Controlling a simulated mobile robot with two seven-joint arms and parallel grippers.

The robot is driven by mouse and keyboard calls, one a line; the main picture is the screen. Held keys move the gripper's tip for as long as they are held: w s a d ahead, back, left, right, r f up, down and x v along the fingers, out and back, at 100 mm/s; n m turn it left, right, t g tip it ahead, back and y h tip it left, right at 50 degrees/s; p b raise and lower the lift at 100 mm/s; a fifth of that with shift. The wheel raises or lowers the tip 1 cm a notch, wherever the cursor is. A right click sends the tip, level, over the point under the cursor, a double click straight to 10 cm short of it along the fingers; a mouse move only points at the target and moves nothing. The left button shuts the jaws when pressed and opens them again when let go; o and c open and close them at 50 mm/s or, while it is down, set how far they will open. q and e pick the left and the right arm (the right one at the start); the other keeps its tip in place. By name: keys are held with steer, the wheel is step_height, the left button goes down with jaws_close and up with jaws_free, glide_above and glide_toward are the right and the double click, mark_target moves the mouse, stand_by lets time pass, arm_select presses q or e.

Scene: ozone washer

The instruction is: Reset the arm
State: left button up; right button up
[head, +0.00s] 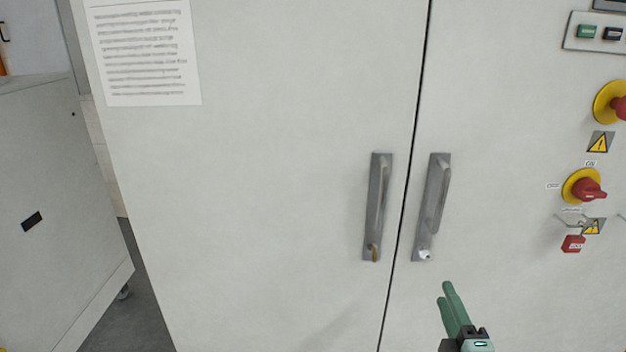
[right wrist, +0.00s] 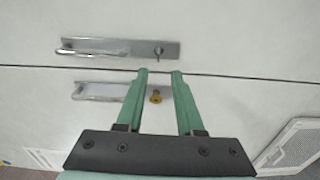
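My right gripper (head: 446,293) is at the bottom of the head view, in front of the right cabinet door, below and a little right of the right door handle (head: 433,206). In the right wrist view its two green fingers (right wrist: 159,73) are apart, with nothing held between them. The left door handle (head: 377,206) has a brass-coloured key or lock at its lower end. This brass piece (right wrist: 155,97) shows between the fingers in the wrist view. The right handle has a silver lock. Both doors look shut. My left gripper is in neither view.
The right door carries a red and yellow rotary switch (head: 584,187), a red padlock (head: 573,243) and another red knob (head: 617,107). A printed sheet (head: 145,52) is on the left door. A grey cabinet (head: 55,210) stands at the left, with a strip of floor (head: 130,300) between.

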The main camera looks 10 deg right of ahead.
steer(key=s+a+f+m+g+y, duration=0.2)
steer(key=s+a+f+m+g, duration=0.1)
steer(key=f, duration=0.6)
steer(key=s+a+f+m+g+y, duration=0.2)
steer(key=s+a+f+m, duration=0.3)
steer(key=f, duration=0.5)
steer(key=s+a+f+m+g+y, duration=0.2)
steer(key=s+a+f+m, duration=0.3)
steer(key=f, duration=0.5)
steer(key=shift+s+a+g, duration=0.8)
steer(key=shift+s+a, duration=0.3)
steer(key=shift+s, duration=0.1)
